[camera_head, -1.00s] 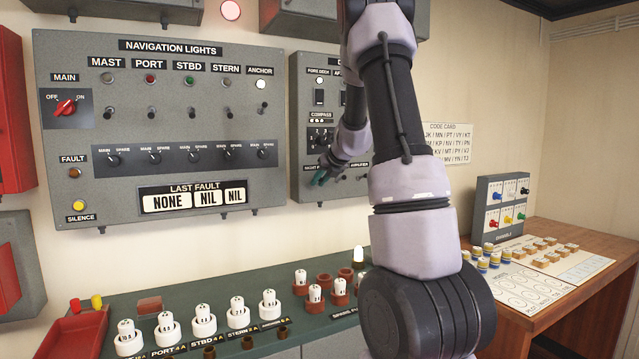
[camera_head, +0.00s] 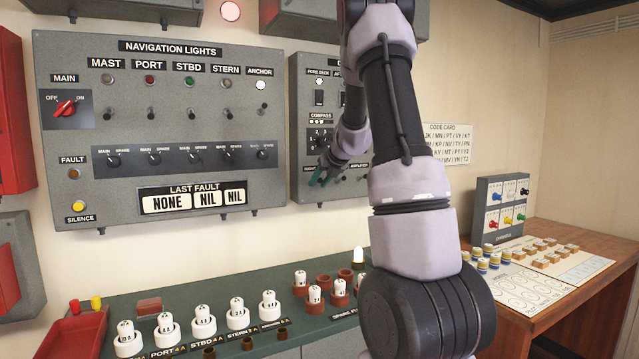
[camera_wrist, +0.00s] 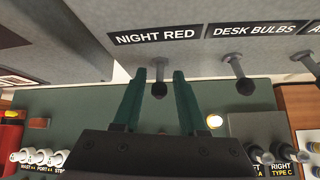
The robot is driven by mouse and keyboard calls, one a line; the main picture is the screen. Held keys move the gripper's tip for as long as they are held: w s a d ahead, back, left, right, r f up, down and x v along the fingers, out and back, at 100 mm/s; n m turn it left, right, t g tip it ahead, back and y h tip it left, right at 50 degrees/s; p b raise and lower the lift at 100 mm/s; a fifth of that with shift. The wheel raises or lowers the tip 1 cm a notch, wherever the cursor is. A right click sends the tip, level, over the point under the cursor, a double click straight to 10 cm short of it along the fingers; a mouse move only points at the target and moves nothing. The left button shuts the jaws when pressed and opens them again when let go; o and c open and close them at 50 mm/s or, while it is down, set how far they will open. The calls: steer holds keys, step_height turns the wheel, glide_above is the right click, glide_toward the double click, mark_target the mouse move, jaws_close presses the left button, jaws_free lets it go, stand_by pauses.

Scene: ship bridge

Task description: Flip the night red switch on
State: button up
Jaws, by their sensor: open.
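The night red switch (camera_wrist: 159,88) is a small toggle with a dark tip, under the NIGHT RED label (camera_wrist: 158,34) in the wrist view. My gripper (camera_wrist: 157,78) is open, with one green finger on each side of the toggle. I cannot tell whether either finger touches it. In the head view my gripper (camera_head: 320,177) is at the lower left of the right-hand grey panel (camera_head: 305,100). There my gripper and arm hide the night red switch.
The DESK BULBS toggle (camera_wrist: 236,68) is just right of the night red one. The navigation lights panel (camera_head: 130,75) is on the left. A green counter (camera_head: 235,285) with several white bulbs lies below. A wooden desk (camera_head: 545,315) is at the right.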

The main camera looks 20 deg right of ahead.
steer(key=v, duration=1)
steer(key=shift+s+r, duration=0.25)
steer(key=shift+s, duration=0.05)
